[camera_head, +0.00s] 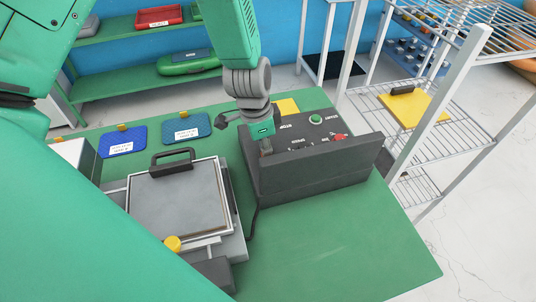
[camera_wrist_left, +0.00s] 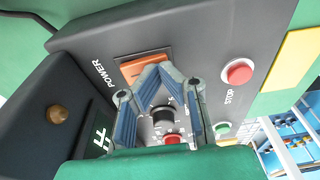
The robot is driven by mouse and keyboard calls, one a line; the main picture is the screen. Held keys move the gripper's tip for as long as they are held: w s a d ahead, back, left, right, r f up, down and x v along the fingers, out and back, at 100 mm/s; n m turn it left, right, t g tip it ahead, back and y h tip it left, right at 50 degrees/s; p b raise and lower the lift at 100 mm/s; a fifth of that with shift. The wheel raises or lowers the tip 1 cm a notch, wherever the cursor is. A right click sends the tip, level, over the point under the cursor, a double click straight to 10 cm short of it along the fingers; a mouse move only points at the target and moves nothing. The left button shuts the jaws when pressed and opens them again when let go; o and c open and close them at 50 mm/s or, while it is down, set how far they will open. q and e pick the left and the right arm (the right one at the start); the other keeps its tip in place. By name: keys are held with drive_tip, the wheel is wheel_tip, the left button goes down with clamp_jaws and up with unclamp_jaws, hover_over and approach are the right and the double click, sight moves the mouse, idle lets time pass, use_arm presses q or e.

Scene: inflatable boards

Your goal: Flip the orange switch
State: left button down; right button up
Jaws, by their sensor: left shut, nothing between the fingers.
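The orange switch (camera_wrist_left: 135,68) is a rectangular rocker beside the word POWER on the dark control box (camera_head: 310,172). My left gripper (camera_wrist_left: 158,70) is shut and empty, its fingertips over the lower right edge of the switch. I cannot tell whether they touch it. In the head view the left gripper (camera_head: 265,146) points down at the left end of the box's panel and hides the switch. My right gripper is not in view.
The panel also has a red STOP button (camera_wrist_left: 237,72), a green button (camera_head: 316,119), a black knob (camera_wrist_left: 162,117) and a red-topped control (camera_head: 339,137). A flat press with a black handle (camera_head: 172,158) stands left of the box. The green table (camera_head: 340,245) is clear in front.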

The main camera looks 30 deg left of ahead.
use_arm(q)
drive_tip(key=shift+r+p, duration=3.25)
drive_tip(key=shift+r, duration=0.3)
drive_tip(key=shift+f, duration=0.1)
drive_tip(key=shift+s, duration=0.1)
